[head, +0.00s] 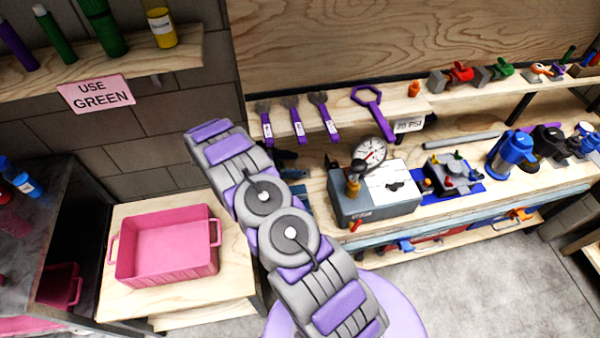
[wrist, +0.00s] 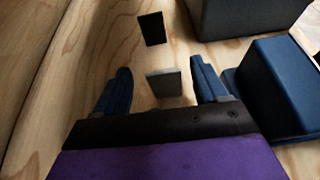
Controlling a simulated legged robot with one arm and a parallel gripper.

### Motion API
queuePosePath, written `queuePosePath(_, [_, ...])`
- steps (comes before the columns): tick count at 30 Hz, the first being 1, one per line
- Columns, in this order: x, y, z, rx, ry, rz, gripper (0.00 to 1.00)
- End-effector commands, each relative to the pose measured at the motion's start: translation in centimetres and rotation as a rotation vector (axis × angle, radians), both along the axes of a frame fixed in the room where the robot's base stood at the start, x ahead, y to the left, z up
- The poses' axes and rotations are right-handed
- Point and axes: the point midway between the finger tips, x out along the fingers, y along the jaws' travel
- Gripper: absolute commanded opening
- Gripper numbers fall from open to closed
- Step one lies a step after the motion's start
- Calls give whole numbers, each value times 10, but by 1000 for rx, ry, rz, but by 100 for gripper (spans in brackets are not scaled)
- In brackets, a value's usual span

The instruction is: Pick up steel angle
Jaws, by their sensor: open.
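In the wrist view, my gripper (wrist: 161,68) is open, with its two blue fingers spread just above a wooden surface. A small grey plate-like piece (wrist: 164,84) lies between the fingers, with a gap on each side; it looks like the steel angle. Its lower part is partly hidden by the gripper body, and its full L shape cannot be made out. A second, darker upright plate (wrist: 152,28) stands farther off, beyond the fingertips. In the head view my arm crosses the middle and hides the gripper and these pieces.
In the wrist view, a blue block (wrist: 280,85) is close to the right finger, and a dark grey box (wrist: 245,15) stands behind. In the head view, a grey gauge box (head: 375,205) sits on the workbench right of my arm. A pink bin (head: 168,250) stands at left.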

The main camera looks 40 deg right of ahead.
Motion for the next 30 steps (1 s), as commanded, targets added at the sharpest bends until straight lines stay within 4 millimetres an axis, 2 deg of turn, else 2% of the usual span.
queuePosePath(6, [0, 2, 1, -3, 0, 1, 72])
queuePosePath(26, [0, 1, 0, -1, 2, 0, 9])
queuePosePath(30, [0, 1, -1, 0, 2, 1, 9])
